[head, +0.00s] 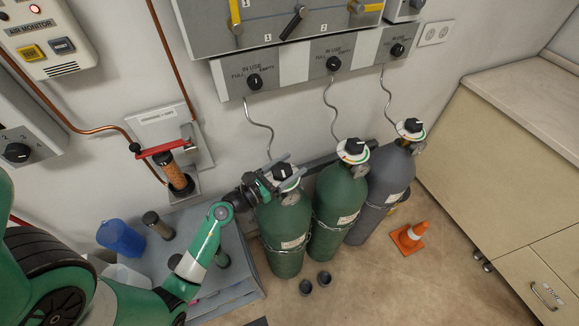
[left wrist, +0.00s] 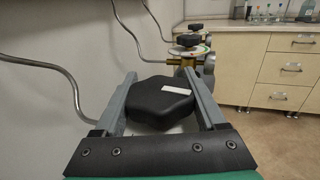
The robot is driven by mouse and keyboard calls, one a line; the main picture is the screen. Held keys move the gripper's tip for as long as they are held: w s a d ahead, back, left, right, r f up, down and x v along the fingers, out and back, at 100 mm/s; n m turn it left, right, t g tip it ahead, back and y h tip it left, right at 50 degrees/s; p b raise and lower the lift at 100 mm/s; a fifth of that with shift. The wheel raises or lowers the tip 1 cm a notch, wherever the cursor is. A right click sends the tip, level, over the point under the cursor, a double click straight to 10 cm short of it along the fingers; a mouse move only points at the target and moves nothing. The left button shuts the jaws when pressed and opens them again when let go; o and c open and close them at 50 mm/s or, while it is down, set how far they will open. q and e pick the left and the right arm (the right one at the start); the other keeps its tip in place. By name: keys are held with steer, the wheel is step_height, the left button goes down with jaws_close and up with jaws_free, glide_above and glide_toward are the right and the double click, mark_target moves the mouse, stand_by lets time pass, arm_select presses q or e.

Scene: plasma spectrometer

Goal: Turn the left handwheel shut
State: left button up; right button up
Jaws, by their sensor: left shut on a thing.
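Three gas cylinders stand against the wall in the head view, two green and one grey. The left handwheel (head: 282,171) is a black knob with a white mark on top of the left green cylinder (head: 285,232). In the left wrist view the handwheel (left wrist: 162,99) fills the space between the fingers. My left gripper (head: 278,181) is shut on it, one finger on each side; it also shows in the left wrist view (left wrist: 162,100). The handwheel's underside and valve are mostly hidden. My right gripper is not in view.
The middle green cylinder (head: 337,210) and grey cylinder (head: 381,195) stand close on the right, with their own handwheels. Curved metal tubes (head: 258,128) hang behind. A cabinet (head: 500,170) stands right.

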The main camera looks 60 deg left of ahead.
arm_select(q)
steer(key=m+h+b, duration=0.1)
steer(key=h, duration=0.1)
steer(key=m+h+b, duration=0.1)
steer(key=m+h, duration=0.1)
steer(key=d+m+h+b, duration=0.1)
steer(key=h, duration=0.2)
steer(key=shift+f+m+b, duration=0.1)
steer(key=shift+m+b, duration=0.25)
steer(key=shift+m, duration=0.05)
steer(key=m+g+h+b, duration=0.1)
steer(key=m+h+b, duration=0.1)
steer(key=h+b, duration=0.1)
steer(key=d+m+g+h+b, duration=0.1)
steer(key=m+g+h+b, duration=0.1)
steer(key=m+h+b, duration=0.1)
steer(key=m+g+h+b, duration=0.1)
steer(key=m+h+b, duration=0.1)
steer(key=h+b, duration=0.2)
steer(key=shift+s+d+f+h+b, duration=0.2)
steer(key=shift+s+d+h+b, duration=0.1)
steer(key=shift+s+d+b, duration=0.1)
steer(key=shift+s+r+m+g+h+b, duration=0.1)
steer(key=shift+r+m+g+h+b, duration=0.15)
steer(key=shift+m+g+h+b, duration=0.65)
steer(key=shift+d, duration=0.1)
